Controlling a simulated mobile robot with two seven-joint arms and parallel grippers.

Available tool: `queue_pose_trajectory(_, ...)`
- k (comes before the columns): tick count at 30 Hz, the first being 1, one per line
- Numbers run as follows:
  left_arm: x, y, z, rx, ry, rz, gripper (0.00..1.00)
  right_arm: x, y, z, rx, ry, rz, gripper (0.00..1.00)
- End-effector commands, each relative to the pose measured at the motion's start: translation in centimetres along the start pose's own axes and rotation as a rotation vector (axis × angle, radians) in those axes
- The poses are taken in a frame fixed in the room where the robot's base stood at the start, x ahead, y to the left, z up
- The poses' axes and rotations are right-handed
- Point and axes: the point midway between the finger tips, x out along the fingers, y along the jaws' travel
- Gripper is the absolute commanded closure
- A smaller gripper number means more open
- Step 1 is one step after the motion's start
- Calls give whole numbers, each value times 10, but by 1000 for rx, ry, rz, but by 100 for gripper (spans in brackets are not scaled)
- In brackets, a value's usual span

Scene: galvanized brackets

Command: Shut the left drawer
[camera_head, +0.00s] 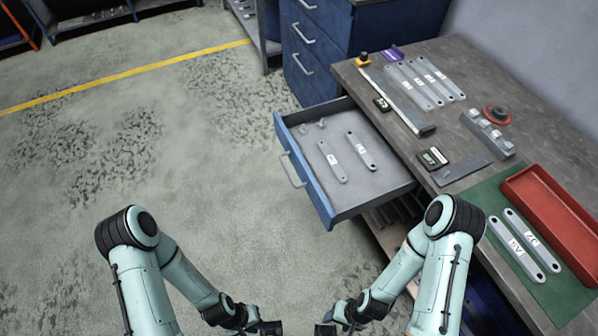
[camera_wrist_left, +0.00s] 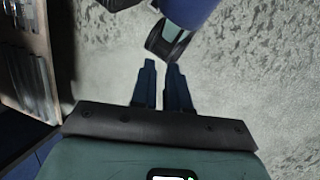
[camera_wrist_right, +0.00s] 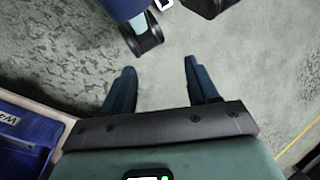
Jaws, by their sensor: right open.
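The left drawer (camera_head: 303,170) has a blue front with a light bar handle (camera_head: 291,171) and stands pulled out from under the workbench in the head view. Its grey tray holds two flat labelled brackets (camera_head: 332,161) and small metal pieces (camera_head: 314,126). My left gripper (camera_head: 270,327) is at the bottom edge of the head view, well below the drawer; in its wrist view its fingers (camera_wrist_left: 161,80) are parted by a narrow gap with nothing between. My right gripper (camera_head: 325,329) is beside it, with open, empty fingers (camera_wrist_right: 160,82). Neither gripper touches the drawer.
The workbench (camera_head: 455,75) at right carries several brackets, a red tray (camera_head: 550,212) on a green mat and a grey block with several knobs. A blue drawer cabinet (camera_head: 318,45) stands behind. The floor left of the drawer is clear, with a yellow line (camera_head: 130,74).

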Motion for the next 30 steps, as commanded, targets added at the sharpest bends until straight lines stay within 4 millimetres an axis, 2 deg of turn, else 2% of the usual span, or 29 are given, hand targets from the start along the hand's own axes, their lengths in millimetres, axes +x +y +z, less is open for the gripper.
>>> queue_pose_trajectory(4, 12, -4, 8, -231, -137, -5, 100, 21, 9, 4, 3, -4, 2, 41)
queue_pose_trajectory(7, 12, 17, 12, -482, -293, 64, 100, 38, 16, 5, 5, -5, 3, 41)
queue_pose_trajectory(11, -10, 74, -7, -795, -505, 285, 100, 58, 22, 5, 6, -3, 3, 41)
queue_pose_trajectory(15, -59, 135, -58, -1025, -692, 627, 100, 74, 28, 2, 6, 2, 3, 41)
queue_pose_trajectory(18, -99, 160, -95, -1105, -779, 853, 100, 82, 30, 1, 7, 5, 3, 41)
queue_pose_trajectory(22, -136, 174, -125, -1142, -839, 1047, 100, 87, 31, -1, 7, 8, 2, 41)
queue_pose_trajectory(25, -148, 178, -134, -1148, -857, 1107, 100, 88, 31, -1, 6, 9, 2, 41)
queue_pose_trajectory(30, -145, 196, -134, -1147, -863, 1112, 100, 88, 31, -1, 6, 10, 2, 41)
